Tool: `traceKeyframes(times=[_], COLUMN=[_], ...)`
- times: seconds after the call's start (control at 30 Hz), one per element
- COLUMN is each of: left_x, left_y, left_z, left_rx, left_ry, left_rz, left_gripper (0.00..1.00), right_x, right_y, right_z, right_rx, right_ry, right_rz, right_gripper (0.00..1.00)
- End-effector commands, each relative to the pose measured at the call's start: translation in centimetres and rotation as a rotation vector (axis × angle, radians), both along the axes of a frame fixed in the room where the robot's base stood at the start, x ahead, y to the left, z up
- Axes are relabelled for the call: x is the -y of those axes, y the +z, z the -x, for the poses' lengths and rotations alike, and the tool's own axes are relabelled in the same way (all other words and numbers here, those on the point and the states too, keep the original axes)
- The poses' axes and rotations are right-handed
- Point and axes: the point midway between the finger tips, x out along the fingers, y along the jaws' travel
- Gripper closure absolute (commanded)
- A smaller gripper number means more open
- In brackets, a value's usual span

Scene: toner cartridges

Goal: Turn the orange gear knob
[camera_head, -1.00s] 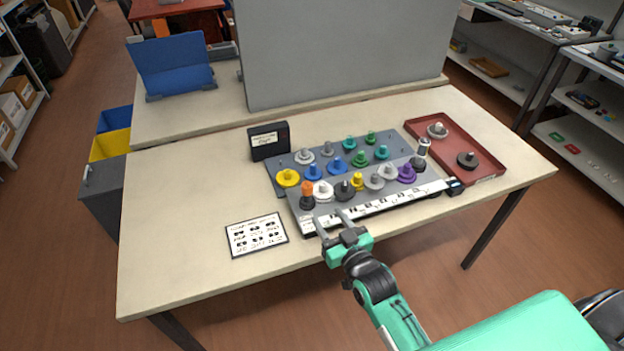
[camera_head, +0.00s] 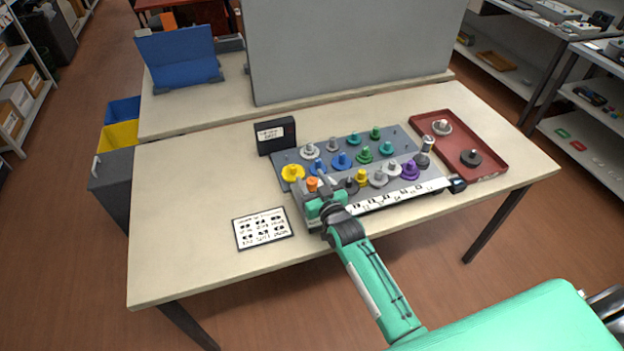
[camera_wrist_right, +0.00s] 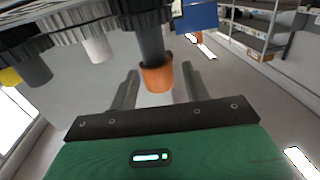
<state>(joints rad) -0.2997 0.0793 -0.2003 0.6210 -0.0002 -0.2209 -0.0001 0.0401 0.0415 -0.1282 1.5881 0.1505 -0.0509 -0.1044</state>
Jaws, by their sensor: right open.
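The orange gear knob (camera_head: 312,184) stands at the front left of the grey gear board (camera_head: 434,184) on the table. My right gripper (camera_head: 309,181) reaches in from the front, with one finger on each side of the knob. In the right wrist view the orange knob (camera_wrist_right: 157,78) and its dark shaft hang between the two open fingers (camera_wrist_right: 158,72), with gaps showing on both sides. The base of the orange gear is partly hidden by my gripper in the head view. My left gripper is not in view.
Several other gears crowd the board, with a yellow gear (camera_head: 292,172) just behind left. A printed card (camera_head: 263,229) lies in front left. A black display box (camera_head: 275,136) stands behind, and a red tray (camera_head: 490,142) lies right. The table's left side is clear.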

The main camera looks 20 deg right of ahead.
Motion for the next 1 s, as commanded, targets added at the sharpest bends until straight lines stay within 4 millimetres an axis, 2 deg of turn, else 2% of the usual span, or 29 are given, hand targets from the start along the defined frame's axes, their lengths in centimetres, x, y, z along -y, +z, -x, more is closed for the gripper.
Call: traceKeyframes(times=[0.27, 0.4, 0.5, 1.0], left_x=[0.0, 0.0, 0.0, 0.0], left_y=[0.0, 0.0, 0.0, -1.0], left_z=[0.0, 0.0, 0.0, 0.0], left_rx=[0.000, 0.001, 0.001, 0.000], left_ry=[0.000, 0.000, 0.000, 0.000], left_rz=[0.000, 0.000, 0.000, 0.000], left_gripper=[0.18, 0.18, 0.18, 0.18], right_x=[0.0, 0.0, 0.0, 0.0], right_y=[-0.1, -0.1, -0.1, 0.2], right_z=[-0.1, -0.1, -0.1, -0.3], right_rx=[-0.001, -0.001, -0.001, 0.010], right_ry=[0.000, 0.000, 0.000, 0.123], right_rz=[0.000, 0.000, 0.000, 0.004], right_gripper=[0.52, 0.79, 0.94, 0.94])
